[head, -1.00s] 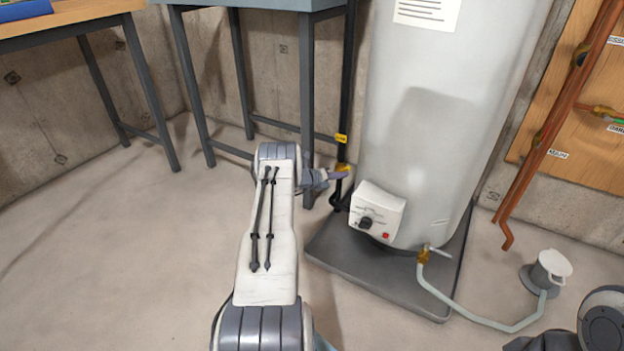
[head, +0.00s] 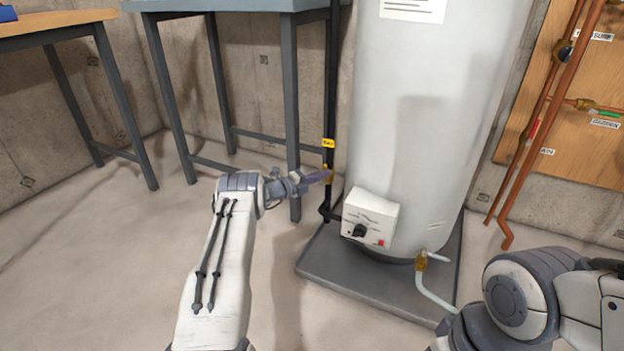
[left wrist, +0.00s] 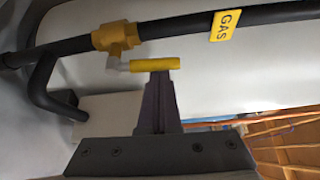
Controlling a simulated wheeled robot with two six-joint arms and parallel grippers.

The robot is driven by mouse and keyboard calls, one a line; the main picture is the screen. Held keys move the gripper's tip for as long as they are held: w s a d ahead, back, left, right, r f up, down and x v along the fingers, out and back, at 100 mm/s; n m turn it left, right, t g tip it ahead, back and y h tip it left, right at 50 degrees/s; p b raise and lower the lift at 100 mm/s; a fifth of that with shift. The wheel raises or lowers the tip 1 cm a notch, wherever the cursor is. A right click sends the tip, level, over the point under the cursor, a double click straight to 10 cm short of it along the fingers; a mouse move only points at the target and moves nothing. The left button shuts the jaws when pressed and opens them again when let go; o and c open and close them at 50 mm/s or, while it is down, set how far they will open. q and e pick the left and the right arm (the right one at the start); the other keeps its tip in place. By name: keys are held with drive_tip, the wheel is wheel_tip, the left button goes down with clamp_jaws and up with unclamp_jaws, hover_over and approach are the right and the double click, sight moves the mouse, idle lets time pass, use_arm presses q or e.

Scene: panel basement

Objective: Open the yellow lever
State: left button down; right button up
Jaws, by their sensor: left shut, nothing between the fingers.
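The yellow lever (left wrist: 155,64) shows in the left wrist view. It sits on a brass valve (left wrist: 115,38) on the black gas pipe (left wrist: 190,24) and lies roughly along the pipe, at a small angle. My left gripper (left wrist: 158,76) is shut and empty, with its fingertips at the lever's underside in the picture, near its free end. Whether they touch cannot be told. In the head view my left gripper (head: 322,177) reaches the pipe from the left, and its tips partly hide the small valve. My right gripper is outside both views.
The grey water heater (head: 430,110) stands right of the pipe on a dark base (head: 320,262), with a white control box (head: 369,218) low on its front. A blue-topped table (head: 235,5) stands behind my left arm. Open floor lies at the left.

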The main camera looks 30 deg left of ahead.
use_arm(q)
drive_tip(key=shift+a, duration=0.2)
idle(0.3)
drive_tip(key=s+d+p, duration=0.1)
drive_tip(key=d+p, duration=0.3)
drive_tip(key=p+v, duration=0.3)
drive_tip(key=v, duration=0.6)
drive_tip(key=shift+s+a+f+p, duration=0.2)
drive_tip(key=shift+s+p, duration=0.1)
drive_tip(key=shift+p, duration=0.1)
drive_tip(key=shift+r, duration=0.1)
